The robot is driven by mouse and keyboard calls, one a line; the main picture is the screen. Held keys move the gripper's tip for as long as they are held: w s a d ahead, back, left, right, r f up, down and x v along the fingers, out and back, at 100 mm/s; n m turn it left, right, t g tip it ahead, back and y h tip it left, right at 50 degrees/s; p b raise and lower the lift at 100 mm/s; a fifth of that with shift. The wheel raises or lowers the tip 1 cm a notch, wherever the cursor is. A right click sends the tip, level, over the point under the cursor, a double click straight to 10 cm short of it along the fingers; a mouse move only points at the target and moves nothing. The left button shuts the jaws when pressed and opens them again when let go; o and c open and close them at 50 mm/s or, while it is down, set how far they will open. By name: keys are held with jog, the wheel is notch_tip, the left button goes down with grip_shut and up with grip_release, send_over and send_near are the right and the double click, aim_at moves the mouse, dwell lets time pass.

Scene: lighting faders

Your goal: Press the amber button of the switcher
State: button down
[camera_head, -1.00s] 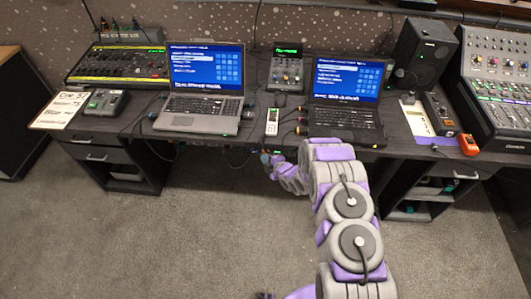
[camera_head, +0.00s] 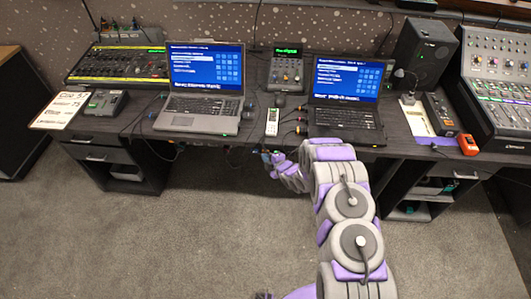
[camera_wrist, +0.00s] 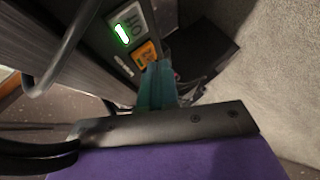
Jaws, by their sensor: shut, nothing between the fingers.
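In the wrist view, the switcher (camera_wrist: 112,46) is a dark panel with a grey block showing a green-rimmed white light, and the amber button (camera_wrist: 145,52) sits beside that block. My gripper (camera_wrist: 158,72) is shut and empty, its teal fingers pointing at the amber button. The fingertips overlap the button's lower edge in the picture; I cannot tell whether they touch it. In the head view my gripper (camera_head: 267,157) is at the desk's front edge, below the white remote. The amber button cannot be made out there.
The desk (camera_head: 215,143) holds two laptops, with a white remote (camera_head: 272,122) and several cables between them near the front edge. An orange device (camera_head: 467,144) lies at the right. The floor in front is clear.

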jog(key=shift+w, duration=0.35)
dwell(0.7)
jog(key=shift+s, duration=0.7)
jog(key=shift+s+a+p, duration=0.15)
jog(key=shift+s+p, duration=0.4)
jog(key=shift+s, duration=2)
